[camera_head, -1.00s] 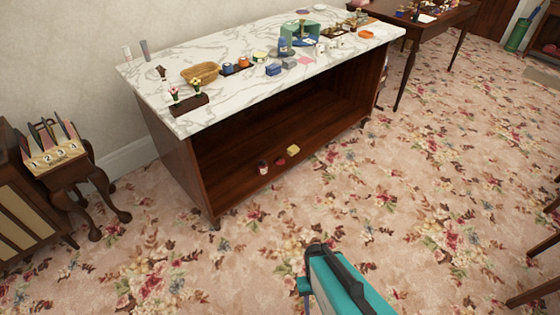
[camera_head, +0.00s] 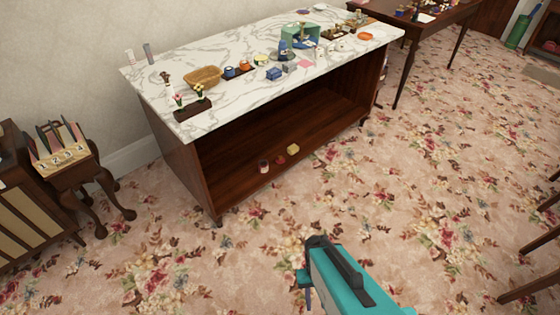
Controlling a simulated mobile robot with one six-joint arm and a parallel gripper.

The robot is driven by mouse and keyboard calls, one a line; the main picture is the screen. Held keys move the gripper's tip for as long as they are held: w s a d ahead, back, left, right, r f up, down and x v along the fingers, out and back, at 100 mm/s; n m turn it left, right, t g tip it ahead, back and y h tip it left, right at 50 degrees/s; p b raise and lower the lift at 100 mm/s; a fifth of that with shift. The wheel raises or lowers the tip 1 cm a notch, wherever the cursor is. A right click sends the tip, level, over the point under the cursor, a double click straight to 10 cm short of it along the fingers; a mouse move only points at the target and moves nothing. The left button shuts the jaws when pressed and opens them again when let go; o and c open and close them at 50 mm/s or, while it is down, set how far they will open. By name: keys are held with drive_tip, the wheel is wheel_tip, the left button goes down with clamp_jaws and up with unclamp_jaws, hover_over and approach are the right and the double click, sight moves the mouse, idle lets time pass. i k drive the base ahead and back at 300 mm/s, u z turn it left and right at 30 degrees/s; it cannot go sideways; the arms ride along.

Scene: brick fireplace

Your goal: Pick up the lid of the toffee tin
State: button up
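I cannot tell for sure which small item is the toffee tin, and I cannot make out its lid. A small blue box (camera_head: 273,74) on the marble-topped counter (camera_head: 225,105) is one tin-like item. A small yellow block (camera_head: 293,149) lies on the counter's lower shelf, near a small jar (camera_head: 264,166) and a red item (camera_head: 281,160). A teal and black part of my arm shows at the bottom, over the carpet and well short of the counter. My gripper's fingers do not show.
A wicker basket (camera_head: 204,78), a dark flower planter (camera_head: 193,109) and an orange bowl (camera_head: 366,37) also stand on the counter. A small carved table (camera_head: 82,178) is at the left. A dark table (camera_head: 445,22) stands at the back right. The floral carpet in front is clear.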

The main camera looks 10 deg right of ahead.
sight(280, 160)
drive_tip(key=z, duration=4.25)
drive_tip(key=i, duration=0.1)
drive_tip(key=u, duration=3)
drive_tip(key=i, duration=3.35)
drive_tip(key=z, duration=0.05)
